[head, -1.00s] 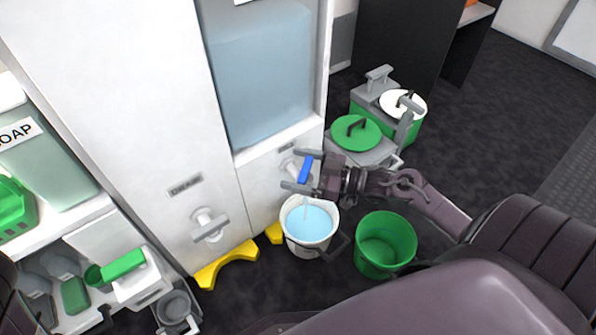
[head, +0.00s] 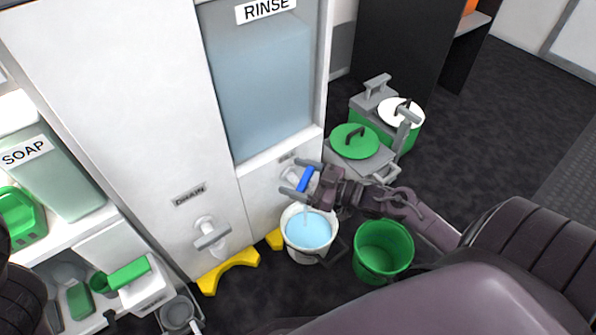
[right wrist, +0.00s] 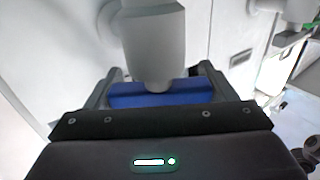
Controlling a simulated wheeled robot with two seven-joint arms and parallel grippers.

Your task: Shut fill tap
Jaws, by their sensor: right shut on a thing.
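The fill tap's blue handle (head: 305,180) sits on the white cabinet front below the rinse tank (head: 258,85). My right gripper (head: 295,183) is shut on this handle, one finger at each end. In the right wrist view the blue handle (right wrist: 160,95) lies between the fingers, with the grey tap body (right wrist: 152,45) in front of it. A thin stream runs from the tap into a white bucket (head: 290,245) holding light blue liquid (head: 308,231). My left gripper is not in view.
A green bucket (head: 383,250) stands right of the white one, under my right arm. Yellow feet (head: 230,268) stick out at the cabinet base. A second tap (head: 211,235) is on the left panel. Lidded containers (head: 355,140) stand behind.

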